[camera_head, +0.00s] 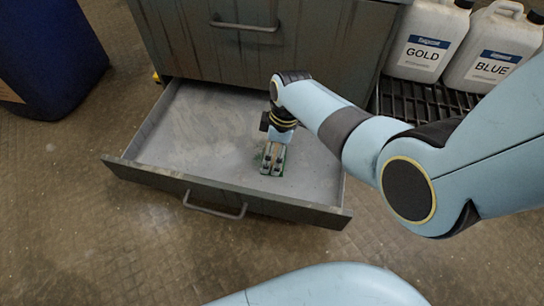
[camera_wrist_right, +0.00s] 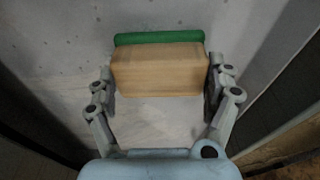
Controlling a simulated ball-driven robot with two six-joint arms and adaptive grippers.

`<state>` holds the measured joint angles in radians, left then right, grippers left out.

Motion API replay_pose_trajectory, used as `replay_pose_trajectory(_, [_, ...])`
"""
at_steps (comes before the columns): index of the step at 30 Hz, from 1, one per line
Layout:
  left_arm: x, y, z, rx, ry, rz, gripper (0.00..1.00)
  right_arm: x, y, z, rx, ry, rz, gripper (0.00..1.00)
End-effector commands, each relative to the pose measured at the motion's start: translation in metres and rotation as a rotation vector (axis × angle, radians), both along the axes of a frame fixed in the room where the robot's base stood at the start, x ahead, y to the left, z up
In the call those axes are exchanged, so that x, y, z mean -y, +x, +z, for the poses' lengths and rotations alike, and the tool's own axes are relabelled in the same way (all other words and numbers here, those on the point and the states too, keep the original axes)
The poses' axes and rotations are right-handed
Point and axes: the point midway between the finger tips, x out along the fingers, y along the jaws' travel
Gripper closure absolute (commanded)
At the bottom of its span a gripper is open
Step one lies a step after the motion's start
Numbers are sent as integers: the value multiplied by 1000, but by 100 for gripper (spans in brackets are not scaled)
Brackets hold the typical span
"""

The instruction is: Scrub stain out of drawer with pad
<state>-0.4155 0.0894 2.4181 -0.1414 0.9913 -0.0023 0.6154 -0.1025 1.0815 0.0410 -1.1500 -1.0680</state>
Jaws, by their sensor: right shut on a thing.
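The bottom drawer (camera_head: 205,135) of a dark grey cabinet is pulled open, its light grey floor bare and scuffed. My right gripper (camera_head: 272,160) reaches down inside it, right of the middle. In the right wrist view, the right gripper (camera_wrist_right: 160,85) is shut on the pad (camera_wrist_right: 158,72), a tan block with a green layer along its far edge. The pad is at or close to the drawer floor; I cannot tell whether it touches. A paler smeared patch shows on the floor near the pad, but no clear stain outline. My left gripper is not in view.
The cabinet's closed upper drawer (camera_head: 245,50) stands above the open one. White jugs labelled GOLD (camera_head: 425,40) and BLUE (camera_head: 492,55) stand on a black grate at the right. A blue bin (camera_head: 50,60) is at the left. Floor in front is clear.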

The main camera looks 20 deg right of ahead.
Motion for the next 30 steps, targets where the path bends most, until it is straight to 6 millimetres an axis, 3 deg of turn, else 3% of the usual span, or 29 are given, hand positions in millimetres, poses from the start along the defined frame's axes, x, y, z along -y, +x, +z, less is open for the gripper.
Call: replay_pose_trajectory(30, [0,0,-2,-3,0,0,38,41,59,-4,-3,-1,0,40])
